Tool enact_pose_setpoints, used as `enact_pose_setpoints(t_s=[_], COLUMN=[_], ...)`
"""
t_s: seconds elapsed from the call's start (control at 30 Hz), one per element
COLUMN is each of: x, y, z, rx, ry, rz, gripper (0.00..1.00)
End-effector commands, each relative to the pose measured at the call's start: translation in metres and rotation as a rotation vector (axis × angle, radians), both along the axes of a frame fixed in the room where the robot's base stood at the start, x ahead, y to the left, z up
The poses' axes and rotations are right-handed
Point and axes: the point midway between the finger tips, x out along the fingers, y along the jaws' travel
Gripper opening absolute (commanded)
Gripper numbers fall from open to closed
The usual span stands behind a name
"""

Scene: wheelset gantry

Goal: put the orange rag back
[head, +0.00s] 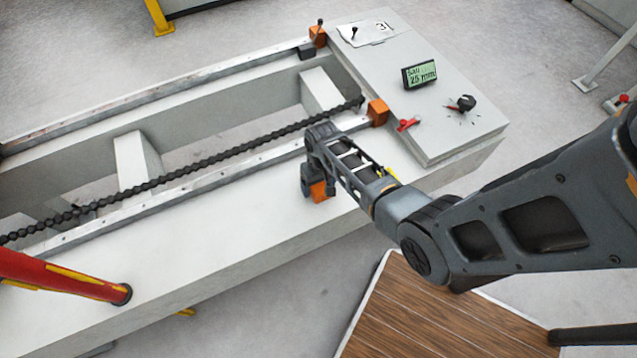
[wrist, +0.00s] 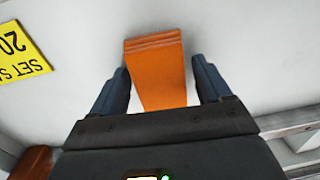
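The orange rag (wrist: 158,75) is a folded strip with layered edges at its far end in the wrist view. It lies against the pale surface between the two fingers of my gripper (wrist: 161,85). The fingers stand apart, with a thin gap on each side of the rag. In the head view my gripper (head: 308,182) points down at the near white ledge of the gantry bed. A small part of the orange rag (head: 318,191) shows beside it. The rag's near end is hidden behind the gripper body in the wrist view.
A yellow label (wrist: 22,54) lies left of the rag. An orange block (head: 377,112) ends the near rail, close to my arm.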

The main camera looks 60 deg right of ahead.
Motion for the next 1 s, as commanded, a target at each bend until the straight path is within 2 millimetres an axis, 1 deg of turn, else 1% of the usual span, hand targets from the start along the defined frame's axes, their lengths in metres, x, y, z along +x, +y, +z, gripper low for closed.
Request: enact_pose_setpoints(t_s=[0.03, 0.1, 0.13, 0.33, 0.47, 0.57, 0.67, 0.8, 1.0], x=[0.000, 0.000, 0.000, 0.000, 0.000, 0.001, -0.001, -0.001, -0.002], y=[0.000, 0.000, 0.000, 0.000, 0.000, -0.001, -0.002, -0.003, -0.005], z=[0.000, 0.000, 0.000, 0.000, 0.006, 0.019, 0.037, 0.068, 0.102], rx=[0.000, 0.000, 0.000, 0.000, -0.001, -0.002, -0.002, -0.002, -0.002], ry=[0.000, 0.000, 0.000, 0.000, -0.001, -0.002, -0.003, -0.003, -0.002], rz=[0.000, 0.000, 0.000, 0.000, 0.000, 0.000, 0.001, 0.001, 0.000], gripper=[0.83, 0.90, 0.91, 0.91, 0.91, 0.91, 0.91, 0.91, 0.91])
